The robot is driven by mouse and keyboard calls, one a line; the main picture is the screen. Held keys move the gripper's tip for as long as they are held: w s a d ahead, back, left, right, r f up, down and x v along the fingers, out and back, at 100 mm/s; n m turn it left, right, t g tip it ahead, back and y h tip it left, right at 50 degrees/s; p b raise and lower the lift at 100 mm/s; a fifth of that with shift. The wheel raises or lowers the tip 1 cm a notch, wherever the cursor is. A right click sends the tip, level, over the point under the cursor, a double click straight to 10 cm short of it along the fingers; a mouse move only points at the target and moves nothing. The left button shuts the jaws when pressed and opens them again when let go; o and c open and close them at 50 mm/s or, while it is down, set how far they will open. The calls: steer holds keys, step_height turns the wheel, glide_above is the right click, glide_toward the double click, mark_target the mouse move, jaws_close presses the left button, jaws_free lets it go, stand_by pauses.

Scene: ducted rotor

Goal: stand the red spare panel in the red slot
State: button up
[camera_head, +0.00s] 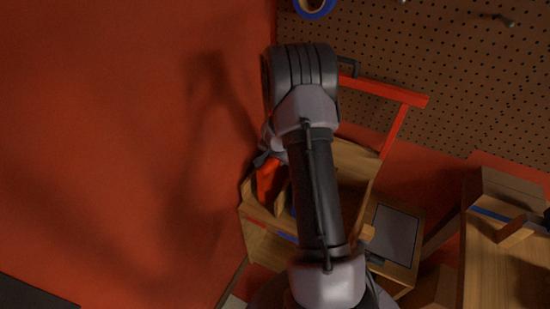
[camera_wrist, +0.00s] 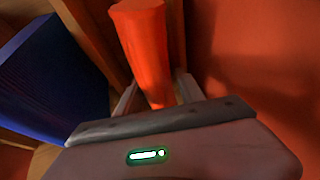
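The red spare panel (camera_head: 268,180) shows below my gripper (camera_head: 266,157) in the head view, by the wooden rack (camera_head: 258,214). In the wrist view the red panel (camera_wrist: 145,45) runs between the two fingers of my gripper (camera_wrist: 157,95). One finger is on each side of it. I cannot tell whether both fingers press on it, nor whether its far end rests on anything. No red slot can be made out; my arm hides much of the rack in the head view.
A dark blue panel (camera_wrist: 50,85) stands left of my gripper in the wrist view, close to wood. A red wall (camera_head: 120,130) is at the left. A pegboard (camera_head: 460,80), a red frame bar (camera_head: 385,92) and a wooden box (camera_head: 505,260) are at the right.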

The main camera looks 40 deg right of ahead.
steer(key=shift+o, duration=1.1)
steer(key=shift+r+p, duration=0.35)
steer(key=shift+r, duration=0.1)
steer(key=p+v, duration=0.4)
steer(key=v, duration=0.7)
steer(key=shift+s+r, duration=0.15)
steer(key=shift+r, duration=0.05)
steer(key=shift+a, duration=0.1)
